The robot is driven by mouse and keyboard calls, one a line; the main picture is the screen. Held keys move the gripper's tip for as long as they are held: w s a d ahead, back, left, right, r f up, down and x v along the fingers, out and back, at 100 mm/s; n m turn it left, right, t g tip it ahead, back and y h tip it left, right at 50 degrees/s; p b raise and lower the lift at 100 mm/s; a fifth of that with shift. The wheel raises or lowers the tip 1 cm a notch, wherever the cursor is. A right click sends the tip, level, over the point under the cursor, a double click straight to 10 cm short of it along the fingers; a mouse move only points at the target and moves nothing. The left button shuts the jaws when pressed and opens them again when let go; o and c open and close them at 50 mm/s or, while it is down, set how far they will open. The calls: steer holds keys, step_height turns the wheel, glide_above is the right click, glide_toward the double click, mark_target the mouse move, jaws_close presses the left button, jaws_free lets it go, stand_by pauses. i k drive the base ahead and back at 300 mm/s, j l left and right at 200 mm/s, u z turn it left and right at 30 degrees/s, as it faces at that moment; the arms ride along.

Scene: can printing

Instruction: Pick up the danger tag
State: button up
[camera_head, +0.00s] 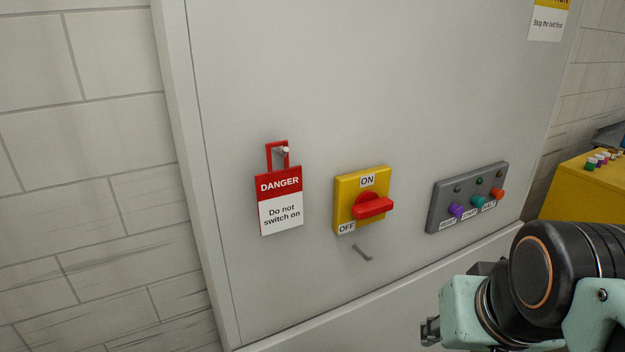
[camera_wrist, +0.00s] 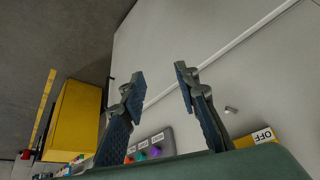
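The danger tag (camera_head: 280,201) is red and white and reads "DANGER Do not switch on". It hangs by its red loop from a peg (camera_head: 285,150) on the grey cabinet panel, left of the yellow switch in the head view. The tag is not visible in the wrist view. My gripper (camera_wrist: 160,84) is open and empty in the wrist view, with its two fingers apart in front of the panel. In the head view my gripper (camera_head: 431,331) shows only partly at the lower right, well to the right of the tag and lower in the picture.
A yellow switch plate (camera_head: 345,187) has a red handle (camera_head: 373,207). A bare hook (camera_head: 362,253) sits below it. A grey button box (camera_head: 441,212) is further right, close above my arm. A yellow cabinet (camera_head: 585,192) stands at the far right. Panel space around the tag is clear.

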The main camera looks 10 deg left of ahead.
mark_target(280, 197)
steer(key=k+j, duration=0.1)
steer(key=j, duration=0.3)
steer(key=k+j, duration=0.1)
steer(key=j, duration=0.25)
steer(key=k+j+u, duration=0.15)
steer(key=k+j, duration=0.15)
steer(key=i+j+z, duration=0.15)
steer(key=i+j, duration=0.05)
